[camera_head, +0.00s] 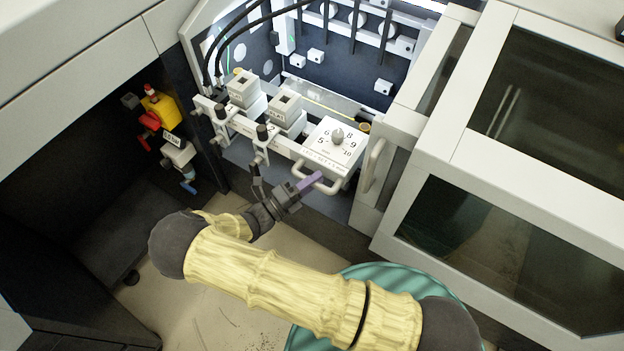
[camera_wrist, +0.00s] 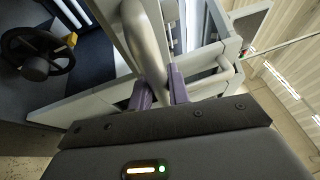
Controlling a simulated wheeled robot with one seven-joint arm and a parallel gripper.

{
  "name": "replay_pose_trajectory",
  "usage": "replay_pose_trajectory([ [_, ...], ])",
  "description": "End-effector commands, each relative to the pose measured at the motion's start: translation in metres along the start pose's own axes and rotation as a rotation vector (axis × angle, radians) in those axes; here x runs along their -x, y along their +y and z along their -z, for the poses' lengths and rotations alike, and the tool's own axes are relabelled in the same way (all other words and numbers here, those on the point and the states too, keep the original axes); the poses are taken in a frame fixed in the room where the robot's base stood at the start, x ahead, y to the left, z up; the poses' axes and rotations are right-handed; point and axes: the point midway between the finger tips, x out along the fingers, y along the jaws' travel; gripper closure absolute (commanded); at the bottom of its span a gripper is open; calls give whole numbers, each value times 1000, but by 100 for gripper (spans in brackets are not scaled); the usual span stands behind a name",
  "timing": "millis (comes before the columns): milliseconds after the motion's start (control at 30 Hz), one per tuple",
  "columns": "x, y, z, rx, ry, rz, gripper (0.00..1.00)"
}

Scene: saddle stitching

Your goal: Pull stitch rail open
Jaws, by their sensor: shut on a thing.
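The stitch rail (camera_head: 276,138) is a pale bar across the machine's opening in the head view, with stitching blocks on it. At its right end is a white block with a numbered dial (camera_head: 336,135). A pale loop handle (camera_head: 328,189) sticks out from the front below this block. My gripper (camera_head: 311,181) has purple fingers and is shut on this handle from the left front. In the wrist view, the handle bar (camera_wrist: 143,40) runs between the two purple fingers of my gripper (camera_wrist: 160,88). The exact finger contact is partly hidden.
A machine door (camera_head: 375,165) with its own handle stands right of the rail, beside a windowed cover (camera_head: 470,235). Red and yellow valve fittings (camera_head: 160,110) hang on the left. Black hoses (camera_head: 212,55) run above the rail. Floor is clear below the opening.

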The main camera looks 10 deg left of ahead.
Motion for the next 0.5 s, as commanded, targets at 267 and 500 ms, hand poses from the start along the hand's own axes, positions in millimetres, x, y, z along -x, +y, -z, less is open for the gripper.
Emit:
replay_pose_trajectory([
  [267, 1, 1, 0, 0, -1, -3, 60],
  [500, 1, 0, 0, 0, -1, -1, 60],
])
